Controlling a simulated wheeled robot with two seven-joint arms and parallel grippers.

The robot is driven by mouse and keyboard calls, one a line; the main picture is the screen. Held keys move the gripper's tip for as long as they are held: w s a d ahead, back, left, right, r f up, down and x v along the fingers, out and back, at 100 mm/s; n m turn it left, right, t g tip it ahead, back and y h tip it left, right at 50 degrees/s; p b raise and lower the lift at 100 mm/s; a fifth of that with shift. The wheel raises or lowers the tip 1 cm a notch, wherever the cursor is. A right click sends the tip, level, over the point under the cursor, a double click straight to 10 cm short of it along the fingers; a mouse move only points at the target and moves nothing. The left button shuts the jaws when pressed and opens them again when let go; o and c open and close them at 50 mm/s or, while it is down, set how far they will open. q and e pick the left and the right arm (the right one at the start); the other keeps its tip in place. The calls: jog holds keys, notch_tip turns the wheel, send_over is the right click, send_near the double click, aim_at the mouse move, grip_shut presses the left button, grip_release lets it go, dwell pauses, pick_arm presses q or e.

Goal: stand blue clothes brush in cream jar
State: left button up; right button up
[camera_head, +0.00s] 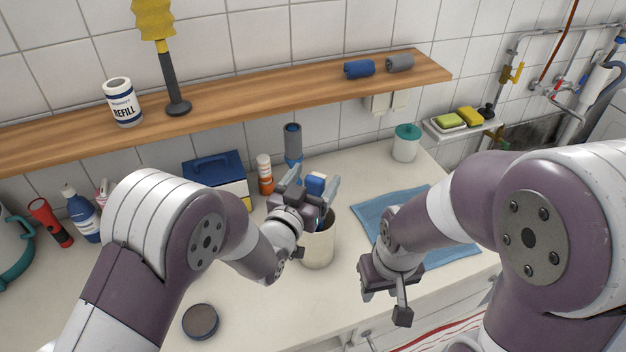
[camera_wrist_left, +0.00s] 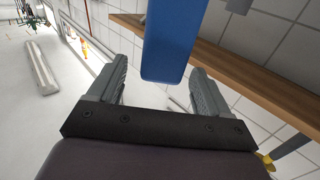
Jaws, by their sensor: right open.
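The blue clothes brush (camera_head: 316,183) is upright at the cream jar (camera_head: 318,248), its lower part going down into the jar's mouth, partly hidden by my left gripper. My left gripper (camera_head: 312,184) is above the jar, with its fingers spread on either side of the brush. In the left wrist view the blue brush (camera_wrist_left: 172,42) shows between and beyond the open fingers (camera_wrist_left: 158,80), with a gap on the left and a narrower one on the right. My right gripper (camera_head: 385,302) is open and empty, low over the counter's front, right of the jar.
Behind the jar stand an orange-and-white bottle (camera_head: 265,175), a grey-blue cylinder (camera_head: 292,142) and a blue-lidded box (camera_head: 215,172). A blue cloth (camera_head: 375,212) lies to the right, near a teal-lidded jar (camera_head: 405,146). A round dark tin (camera_head: 200,320) is at the front left. A wooden shelf (camera_head: 250,95) runs above.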

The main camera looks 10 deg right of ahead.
pick_arm(q)
jog(key=shift+s+a, duration=0.15)
jog(key=shift+s, duration=0.1)
jog(key=b+v, duration=0.3)
jog(key=v, duration=0.9)
jog(key=shift+b, duration=0.35)
